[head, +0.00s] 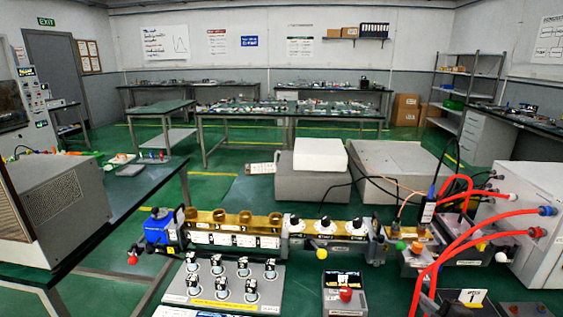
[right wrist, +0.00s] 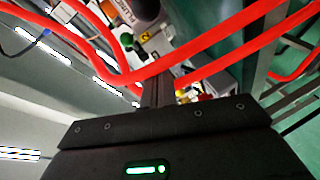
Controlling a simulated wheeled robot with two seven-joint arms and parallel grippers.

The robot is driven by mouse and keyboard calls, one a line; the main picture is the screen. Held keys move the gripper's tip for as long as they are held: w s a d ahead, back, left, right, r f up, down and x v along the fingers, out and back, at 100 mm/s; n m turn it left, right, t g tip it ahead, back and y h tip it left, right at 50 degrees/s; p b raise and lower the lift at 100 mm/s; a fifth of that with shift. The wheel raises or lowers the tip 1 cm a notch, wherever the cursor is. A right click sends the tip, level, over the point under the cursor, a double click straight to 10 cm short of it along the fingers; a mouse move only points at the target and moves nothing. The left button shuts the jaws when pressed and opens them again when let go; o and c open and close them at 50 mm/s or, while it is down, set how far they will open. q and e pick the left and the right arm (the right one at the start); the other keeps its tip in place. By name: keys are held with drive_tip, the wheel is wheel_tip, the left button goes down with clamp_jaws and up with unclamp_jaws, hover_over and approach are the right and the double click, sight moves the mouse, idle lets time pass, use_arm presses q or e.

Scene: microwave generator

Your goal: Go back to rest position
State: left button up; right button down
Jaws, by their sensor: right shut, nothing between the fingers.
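My right gripper (right wrist: 162,88) shows in the right wrist view as dark narrow fingers, shut together with nothing seen between them. Thick red hoses or cables (right wrist: 200,52) cross in front of and beside the fingers there. My left gripper is not in view.
A control box with a red button (head: 345,296) is to the right. A grey cabinet (head: 535,200) stands at the right. Green floor shows beyond.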

drive_tip(key=s+a+f+m+g+h, duration=0.1)
drive_tip(key=s+a+f+m+g, duration=0.35)
drive_tip(key=s, duration=0.45)
drive_tip(key=s+a+f+m+g, duration=0.4)
drive_tip(key=s+a+f, duration=0.15)
drive_tip(key=s, duration=0.45)
drive_tip(key=s+a+f+m+g+h, duration=0.1)
drive_tip(key=s+a+f+m+g, duration=0.35)
drive_tip(key=s, duration=0.45)
wheel_tip(320, 180, down, 27)
drive_tip(key=s, duration=0.2)
drive_tip(key=s+d+f+g, duration=0.1)
drive_tip(key=s+d+f, duration=0.1)
drive_tip(key=s+f, duration=1.2)
drive_tip(key=shift+s+g, duration=0.3)
drive_tip(key=shift+s, duration=0.5)
drive_tip(key=shift+d+f, duration=0.1)
